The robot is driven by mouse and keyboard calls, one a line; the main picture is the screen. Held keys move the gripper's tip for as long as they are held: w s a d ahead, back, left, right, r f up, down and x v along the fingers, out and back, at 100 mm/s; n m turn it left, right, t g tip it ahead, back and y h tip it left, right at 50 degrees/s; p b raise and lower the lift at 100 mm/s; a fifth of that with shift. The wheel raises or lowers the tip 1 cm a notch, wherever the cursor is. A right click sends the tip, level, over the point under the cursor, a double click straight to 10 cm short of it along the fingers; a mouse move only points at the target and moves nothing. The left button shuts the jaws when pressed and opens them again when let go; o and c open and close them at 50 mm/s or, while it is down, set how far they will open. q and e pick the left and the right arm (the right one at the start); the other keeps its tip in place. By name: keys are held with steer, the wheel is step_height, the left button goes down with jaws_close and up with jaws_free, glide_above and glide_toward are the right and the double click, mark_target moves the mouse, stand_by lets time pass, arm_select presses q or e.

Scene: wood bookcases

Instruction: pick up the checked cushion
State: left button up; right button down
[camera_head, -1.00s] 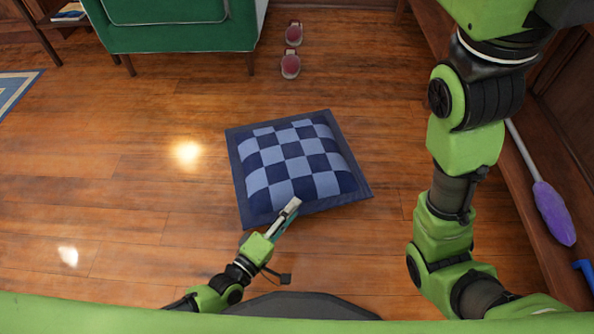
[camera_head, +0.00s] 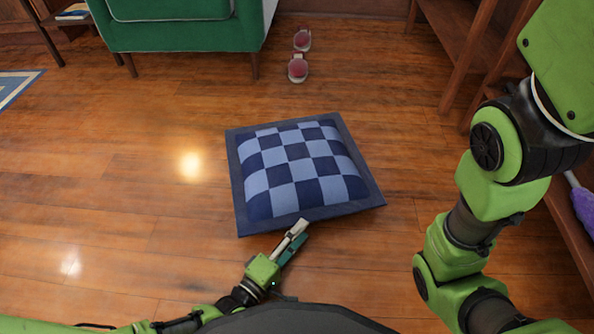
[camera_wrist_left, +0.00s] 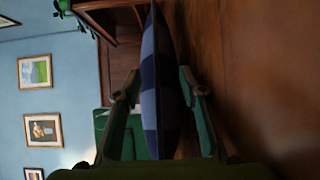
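The checked cushion (camera_head: 300,165) is blue and navy with a flat navy border. It lies on the wood floor in the middle of the head view. My left gripper (camera_head: 302,232) is at its near edge. In the left wrist view the cushion (camera_wrist_left: 158,85) shows nearly edge-on between the two fingers of my left gripper (camera_wrist_left: 160,85), which stand apart on either side of it. Firm contact cannot be made out. My right arm shows at the right of the head view; its gripper is out of the frame.
A green armchair (camera_head: 180,35) stands behind the cushion at the left. A pair of shoes (camera_head: 298,68) lies beyond it. A wooden bookcase (camera_head: 455,50) and a purple duster (camera_head: 584,208) are at the right. The floor left of the cushion is clear.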

mark_target(311, 218)
arm_select(q)
steer(key=shift+x, duration=1.15)
steer(key=b+x, duration=0.2)
steer(key=x, duration=0.1)
steer(key=shift+w+d+r, duration=0.1)
steer(key=shift+w, duration=0.2)
steer(key=shift+w+d+r+b, duration=0.1)
steer(key=shift+w+d+b, duration=0.2)
steer(key=shift+w+b, duration=0.15)
steer(key=shift+r, duration=0.15)
jaws_close()
